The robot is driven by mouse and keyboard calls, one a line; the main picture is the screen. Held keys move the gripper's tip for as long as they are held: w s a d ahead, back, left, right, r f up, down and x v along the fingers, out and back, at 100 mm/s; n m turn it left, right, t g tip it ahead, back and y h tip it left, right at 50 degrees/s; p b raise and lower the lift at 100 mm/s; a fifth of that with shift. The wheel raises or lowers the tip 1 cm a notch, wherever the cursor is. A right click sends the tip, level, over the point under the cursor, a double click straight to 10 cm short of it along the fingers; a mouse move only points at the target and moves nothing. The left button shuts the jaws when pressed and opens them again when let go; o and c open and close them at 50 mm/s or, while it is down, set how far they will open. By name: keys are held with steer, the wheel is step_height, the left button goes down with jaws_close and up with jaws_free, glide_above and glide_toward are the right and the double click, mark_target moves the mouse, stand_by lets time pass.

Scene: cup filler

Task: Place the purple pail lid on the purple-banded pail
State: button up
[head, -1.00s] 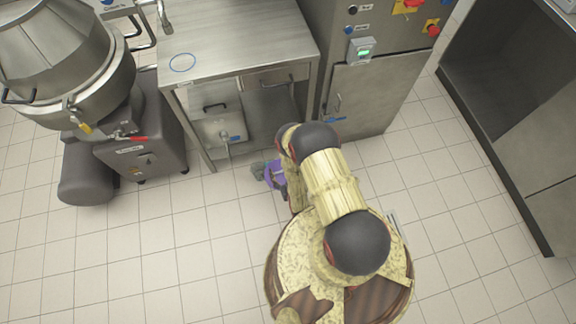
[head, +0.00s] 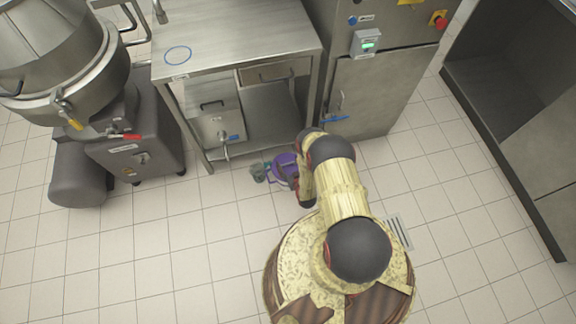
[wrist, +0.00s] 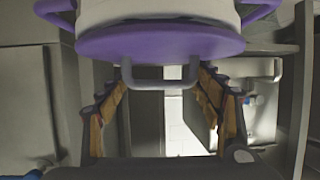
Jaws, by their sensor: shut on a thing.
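The purple pail lid (wrist: 160,42) is a broad disc with a grey U-shaped handle at the top middle of the wrist view. My gripper (wrist: 163,80) is shut on the lid, its two fingers at either side of the handle. Directly beyond the disc is a pale round body with purple loops at its sides, which looks like the purple-banded pail (wrist: 155,10). It is cut off by the frame, and I cannot tell whether lid and pail touch. In the head view a purple disc (head: 284,163) shows beside my wrist, partly covered by it; no pail body is clear there.
A steel table (head: 235,45) with a lower shelf stands just behind the purple disc. A steel box (head: 215,122) with a spout is on that shelf. A small grey-green thing (head: 258,172) is left of the disc. A large mixer (head: 125,150) stands left. The tiled floor in front is clear.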

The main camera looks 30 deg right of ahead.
steer(key=o, duration=1.3)
steer(key=shift+w+f, duration=0.1)
steer(key=shift+f, duration=0.05)
steer(key=p+v, duration=0.4)
steer(key=v, duration=0.8)
steer(key=shift+f, duration=0.1)
